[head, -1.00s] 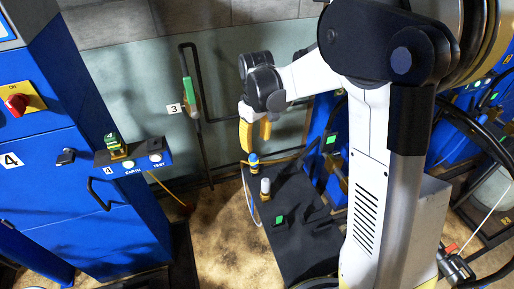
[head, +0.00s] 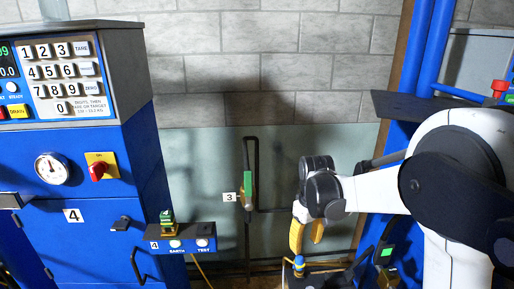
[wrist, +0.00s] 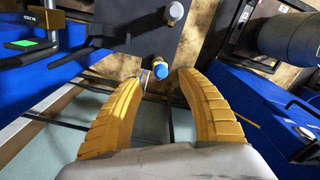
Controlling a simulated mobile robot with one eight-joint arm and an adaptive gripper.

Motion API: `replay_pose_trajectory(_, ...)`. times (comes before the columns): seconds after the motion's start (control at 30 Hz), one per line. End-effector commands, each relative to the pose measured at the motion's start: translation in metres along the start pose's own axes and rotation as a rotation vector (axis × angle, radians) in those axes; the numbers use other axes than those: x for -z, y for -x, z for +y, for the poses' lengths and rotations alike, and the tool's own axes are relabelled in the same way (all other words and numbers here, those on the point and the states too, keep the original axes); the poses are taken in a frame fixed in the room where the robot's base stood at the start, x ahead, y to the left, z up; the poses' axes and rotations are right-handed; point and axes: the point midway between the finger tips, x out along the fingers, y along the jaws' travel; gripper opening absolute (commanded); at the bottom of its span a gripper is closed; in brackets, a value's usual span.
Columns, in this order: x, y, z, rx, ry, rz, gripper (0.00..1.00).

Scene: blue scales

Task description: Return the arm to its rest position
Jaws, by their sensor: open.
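My gripper (head: 307,234) has yellow curved fingers that point down at the end of my white and black arm, right of centre in the head view. In the wrist view my gripper (wrist: 163,90) is open, with a clear gap between its fingers and nothing held. A blue and yellow capped fitting (wrist: 160,68) lies beyond the fingertips in that view. The same fitting (head: 299,264) shows just below the fingers in the head view. The arm is bent, reaching left from the right side. Its lower links are out of frame.
A blue cabinet (head: 90,235) with a keypad (head: 65,75), gauge and red knob stands at left. A green-handled lever (head: 247,185) labelled 3 is on the back wall. Blue frames stand at right.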

Motion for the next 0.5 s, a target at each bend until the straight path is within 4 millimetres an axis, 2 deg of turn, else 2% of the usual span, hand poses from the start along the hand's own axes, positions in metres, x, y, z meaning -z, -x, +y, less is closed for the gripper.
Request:
replay_pose_trajectory(0.03,0.0,0.011,0.0,0.0,0.0,0.0,0.46)
replay_pose_trajectory(0.27,0.001,0.058,0.0,0.0,0.0,0.0,0.46)
replay_pose_trajectory(0.37,-0.011,0.07,-0.005,-0.017,-0.028,0.036,0.46)
replay_pose_trajectory(0.5,-0.029,0.097,-0.014,-0.043,-0.079,0.1,0.46)
